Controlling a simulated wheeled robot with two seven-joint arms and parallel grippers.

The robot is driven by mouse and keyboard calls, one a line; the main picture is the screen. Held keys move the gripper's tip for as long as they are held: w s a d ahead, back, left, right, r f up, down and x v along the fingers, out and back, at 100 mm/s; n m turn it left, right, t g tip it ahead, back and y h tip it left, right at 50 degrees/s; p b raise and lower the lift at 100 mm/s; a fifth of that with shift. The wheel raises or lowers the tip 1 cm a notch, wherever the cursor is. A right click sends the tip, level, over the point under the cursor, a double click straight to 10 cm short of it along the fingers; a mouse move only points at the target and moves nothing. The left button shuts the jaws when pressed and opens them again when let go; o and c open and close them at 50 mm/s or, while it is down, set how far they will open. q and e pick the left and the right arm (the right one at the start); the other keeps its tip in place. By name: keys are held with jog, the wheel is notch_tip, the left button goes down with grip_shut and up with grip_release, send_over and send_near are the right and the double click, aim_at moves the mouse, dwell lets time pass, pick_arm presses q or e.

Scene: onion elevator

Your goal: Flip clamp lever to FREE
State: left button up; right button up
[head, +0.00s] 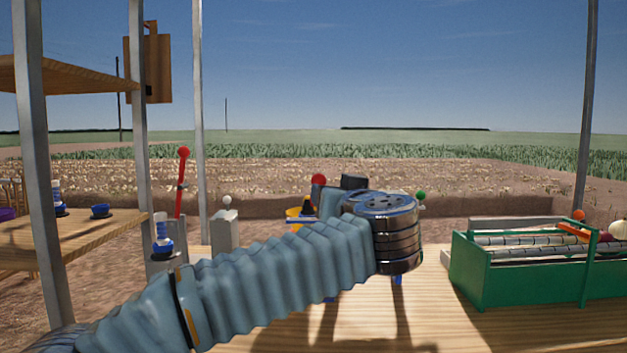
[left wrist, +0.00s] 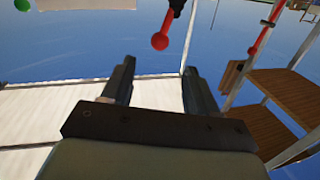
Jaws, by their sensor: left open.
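One red-knobbed lever (head: 318,180) stands near the middle of the table, partly hidden by my left arm. A taller red lever (head: 181,185) stands upright at the left, and also shows in the left wrist view (left wrist: 265,32). No label is readable, so I cannot tell which is the clamp lever. My right gripper is out of view.
A green-knobbed post (head: 420,196) is right of my wrist. A grey box with a white knob (head: 226,232) stands left of the middle. A green crate (head: 515,278) with rollers and vegetables is at right. Metal posts (head: 198,120) and a wooden shelf (head: 75,235) are at left.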

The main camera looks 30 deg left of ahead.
aim_at(318, 182)
pick_arm(q)
jog(key=p+x, duration=0.1)
jog(key=x, duration=1.2)
jog(key=shift+w+a, duration=0.15)
jog(key=shift+a, duration=0.05)
grip_shut()
